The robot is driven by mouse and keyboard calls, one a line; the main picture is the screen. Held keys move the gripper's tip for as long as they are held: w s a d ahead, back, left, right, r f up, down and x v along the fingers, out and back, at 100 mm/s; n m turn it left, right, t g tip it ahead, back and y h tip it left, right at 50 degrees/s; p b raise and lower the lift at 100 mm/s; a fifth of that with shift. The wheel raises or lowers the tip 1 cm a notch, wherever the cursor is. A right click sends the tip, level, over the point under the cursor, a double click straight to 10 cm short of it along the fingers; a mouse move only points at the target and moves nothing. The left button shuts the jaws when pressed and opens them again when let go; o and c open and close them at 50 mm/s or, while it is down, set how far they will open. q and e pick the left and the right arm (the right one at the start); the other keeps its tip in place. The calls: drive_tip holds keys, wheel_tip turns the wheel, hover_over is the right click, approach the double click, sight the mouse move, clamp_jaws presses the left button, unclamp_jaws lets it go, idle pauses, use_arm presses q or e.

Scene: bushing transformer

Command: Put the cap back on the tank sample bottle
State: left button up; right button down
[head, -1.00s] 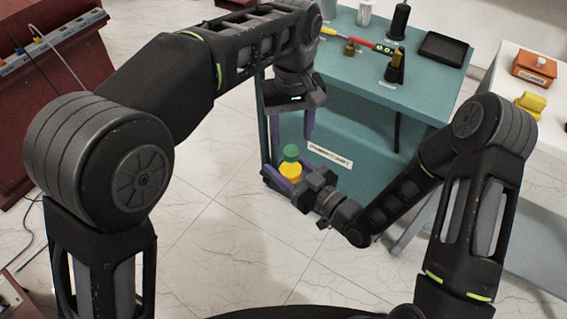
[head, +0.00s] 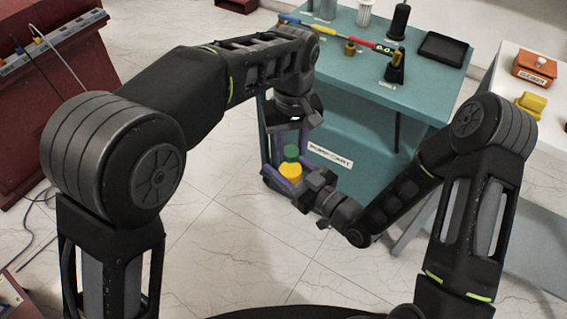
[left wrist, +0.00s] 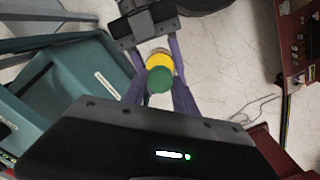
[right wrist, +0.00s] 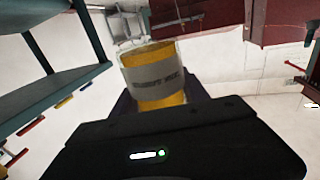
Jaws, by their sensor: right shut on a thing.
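The yellow tank sample bottle (head: 291,171) is upright in my right gripper (head: 290,180), which is shut on it. Its pale label shows in the right wrist view (right wrist: 160,78). The green cap (head: 291,152) sits at the bottle's top; I cannot tell whether it is seated. My left gripper (head: 283,150) points down from above, its purple fingers on either side of the cap. In the left wrist view the green cap (left wrist: 160,80) lies between the left fingertips, which look slightly apart from it. The bottle's yellow shoulder (left wrist: 159,60) shows beyond the cap.
A teal cart (head: 350,80) stands just behind the grippers, with a black tray (head: 443,48), a coloured rod and small items on top. A white table (head: 520,75) is at right, a red cabinet (head: 70,90) at left.

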use_arm(q)
clamp_jaws()
drive_tip(key=m, duration=0.8)
drive_tip(key=shift+a, duration=0.1)
drive_tip(key=o, duration=0.7)
unclamp_jaws()
wheel_tip(320, 180, up, 8)
drive_tip(key=shift+f, duration=0.25)
